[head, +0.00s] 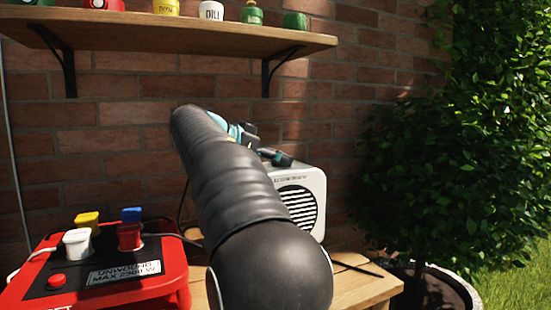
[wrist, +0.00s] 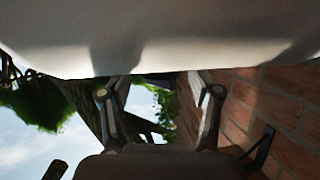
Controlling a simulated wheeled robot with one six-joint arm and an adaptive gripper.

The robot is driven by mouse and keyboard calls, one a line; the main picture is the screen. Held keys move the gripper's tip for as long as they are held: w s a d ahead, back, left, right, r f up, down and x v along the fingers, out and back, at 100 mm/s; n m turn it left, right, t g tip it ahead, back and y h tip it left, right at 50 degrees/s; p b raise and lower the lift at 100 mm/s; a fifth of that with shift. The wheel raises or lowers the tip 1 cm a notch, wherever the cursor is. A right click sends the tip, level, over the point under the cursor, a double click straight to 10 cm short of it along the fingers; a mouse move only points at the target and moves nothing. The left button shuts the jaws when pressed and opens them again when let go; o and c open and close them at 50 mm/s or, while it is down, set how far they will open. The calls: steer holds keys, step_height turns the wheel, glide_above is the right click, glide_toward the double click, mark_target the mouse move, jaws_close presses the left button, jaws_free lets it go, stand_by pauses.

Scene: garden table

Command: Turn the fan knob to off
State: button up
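The fan (head: 315,178) is a pale box with a round dark grille on its front, standing on the wooden table. Its knob does not show in either view. My gripper (head: 277,157) is at the top of the fan, mostly hidden behind my dark arm in the head view. In the wrist view, a broad pale surface, likely the fan body (wrist: 160,40), fills the top of the picture. The fingers of my gripper (wrist: 160,88) stand apart below it, but their tips are hidden at its edge. I cannot tell whether they touch a knob.
A red power box (head: 30,265) with several coloured plugs stands at the left on the table (head: 365,287). A shelf (head: 190,38) with pots is on the brick wall above. A leafy potted tree (head: 430,180) is at the right.

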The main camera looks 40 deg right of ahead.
steer(key=c, duration=1)
steer(key=shift+o, duration=0.2)
steer(key=shift+s+f+n+t+b, duration=0.1)
steer(key=shift+n+t+b, duration=0.25)
steer(key=shift+b, duration=0.2)
